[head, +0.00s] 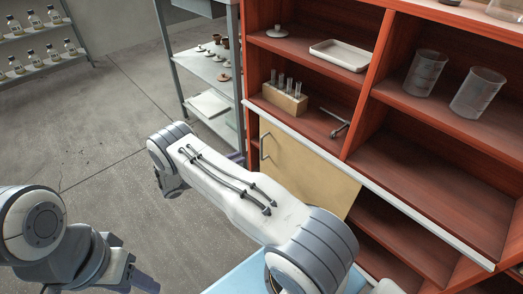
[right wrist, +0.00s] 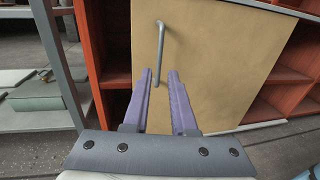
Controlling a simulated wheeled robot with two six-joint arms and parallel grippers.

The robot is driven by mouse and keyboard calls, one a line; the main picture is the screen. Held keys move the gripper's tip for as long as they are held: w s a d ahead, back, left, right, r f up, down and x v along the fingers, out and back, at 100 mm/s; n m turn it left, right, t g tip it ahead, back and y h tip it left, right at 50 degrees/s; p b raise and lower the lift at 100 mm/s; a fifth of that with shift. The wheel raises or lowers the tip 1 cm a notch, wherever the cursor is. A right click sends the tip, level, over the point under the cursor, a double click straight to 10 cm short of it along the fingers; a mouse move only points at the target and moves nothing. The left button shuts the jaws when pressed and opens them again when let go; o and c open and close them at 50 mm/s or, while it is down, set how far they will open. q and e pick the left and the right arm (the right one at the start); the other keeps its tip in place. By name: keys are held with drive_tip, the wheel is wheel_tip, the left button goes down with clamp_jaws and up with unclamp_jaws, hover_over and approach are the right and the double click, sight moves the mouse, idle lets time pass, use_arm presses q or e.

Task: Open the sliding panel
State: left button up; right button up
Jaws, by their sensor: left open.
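The sliding panel (head: 300,172) is a tan board in the lower part of the red cabinet, below a white rail. It covers the left section, and open space shows to its right. Its grey bar handle (head: 264,146) is near its left edge. In the right wrist view the panel (right wrist: 220,60) fills the middle and the handle (right wrist: 160,45) stands upright. My right gripper (right wrist: 159,74) is open, its purple fingers apart, with the handle's lower end showing between the tips; contact is unclear. My left gripper (head: 145,283) is open and empty at the lower left, partly cut off.
Shelves above the panel hold a test tube rack (head: 285,98), a white tray (head: 340,54) and two beakers (head: 426,72). A grey metal shelf unit (head: 205,75) stands close to the cabinet's left. Bare concrete floor lies further left.

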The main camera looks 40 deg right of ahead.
sight(262, 158)
drive_tip(key=shift+s+d+f+b, duration=0.15)
drive_tip(key=shift+d+b, duration=0.35)
drive_tip(key=shift+d, duration=1.25)
drive_tip(key=shift+s+d+r+b, duration=0.1)
drive_tip(key=shift+s+d+b, duration=0.3)
drive_tip(key=shift+d, duration=1.35)
drive_tip(key=shift+s+d+f+b, duration=0.1)
drive_tip(key=shift+d+b, duration=0.5)
drive_tip(key=shift+d, duration=1.15)
clamp_jaws()
